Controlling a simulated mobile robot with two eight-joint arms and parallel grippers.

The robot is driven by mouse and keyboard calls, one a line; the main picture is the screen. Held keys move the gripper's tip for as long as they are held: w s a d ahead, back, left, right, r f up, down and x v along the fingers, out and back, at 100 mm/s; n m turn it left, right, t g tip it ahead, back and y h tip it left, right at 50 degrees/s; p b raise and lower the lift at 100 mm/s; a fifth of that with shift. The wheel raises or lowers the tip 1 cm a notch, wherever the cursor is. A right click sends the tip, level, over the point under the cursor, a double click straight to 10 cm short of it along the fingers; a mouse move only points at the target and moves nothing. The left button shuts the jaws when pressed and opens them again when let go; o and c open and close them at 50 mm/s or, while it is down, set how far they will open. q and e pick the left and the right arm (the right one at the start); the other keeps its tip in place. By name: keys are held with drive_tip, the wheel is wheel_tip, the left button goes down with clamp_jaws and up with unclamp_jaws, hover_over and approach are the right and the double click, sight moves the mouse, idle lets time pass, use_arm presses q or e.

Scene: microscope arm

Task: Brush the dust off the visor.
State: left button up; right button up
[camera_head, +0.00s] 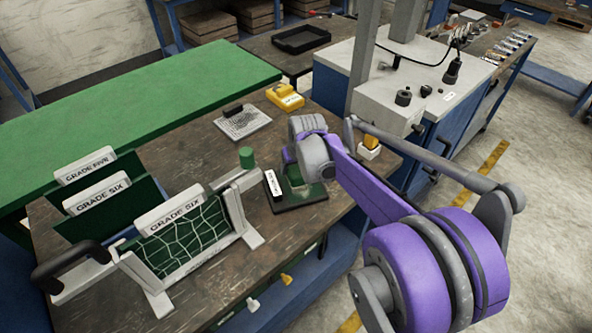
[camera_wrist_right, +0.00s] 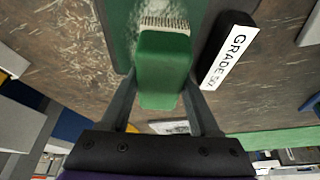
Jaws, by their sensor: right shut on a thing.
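My right gripper (camera_head: 297,160) is shut on a brush with a green handle (camera_wrist_right: 165,75). The brush's pale bristles (camera_wrist_right: 165,22) point away from the fingers and lie over the dark green visor (camera_wrist_right: 121,35), apparently touching it. Whitish dust (camera_wrist_right: 150,8) shows around and beyond the bristles. The visor (camera_head: 313,192) lies flat on the worn workbench, with a black edge piece (camera_wrist_right: 229,54) labelled GRADE SIX along one side. In the head view my wrist hides part of the visor and the brush. My left gripper is not in view.
A light grey rack (camera_head: 233,208) with labelled green panels, the front one covered in pale crack-like lines, stands left of the visor. A speckled pad (camera_head: 243,123) and a yellow box (camera_head: 285,97) lie behind. A yellow-and-white item (camera_head: 369,149) sits near my right arm.

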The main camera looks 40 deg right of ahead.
sight(299, 176)
idle(0.4)
drive_tip(key=shift+s+a+f, duration=0.1)
drive_tip(key=shift+s+a, duration=0.05)
drive_tip(key=shift+s, duration=0.35)
drive_tip(key=shift+s+a, duration=0.15)
drive_tip(key=shift+s, duration=0.3)
drive_tip(key=shift+s+a, duration=0.3)
drive_tip(key=shift+s, duration=0.65)
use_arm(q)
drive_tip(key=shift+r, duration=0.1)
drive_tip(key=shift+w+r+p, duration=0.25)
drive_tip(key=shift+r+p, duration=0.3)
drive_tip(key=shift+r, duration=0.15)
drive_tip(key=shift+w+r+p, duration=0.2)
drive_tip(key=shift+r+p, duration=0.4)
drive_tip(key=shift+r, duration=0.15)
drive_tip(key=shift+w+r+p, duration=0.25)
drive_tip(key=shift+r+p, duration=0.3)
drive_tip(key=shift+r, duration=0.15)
use_arm(e)
drive_tip(key=shift+w+r, duration=0.15)
drive_tip(key=shift+r, duration=2.55)
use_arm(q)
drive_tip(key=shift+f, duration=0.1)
use_arm(e)
drive_tip(key=shift+f, duration=0.1)
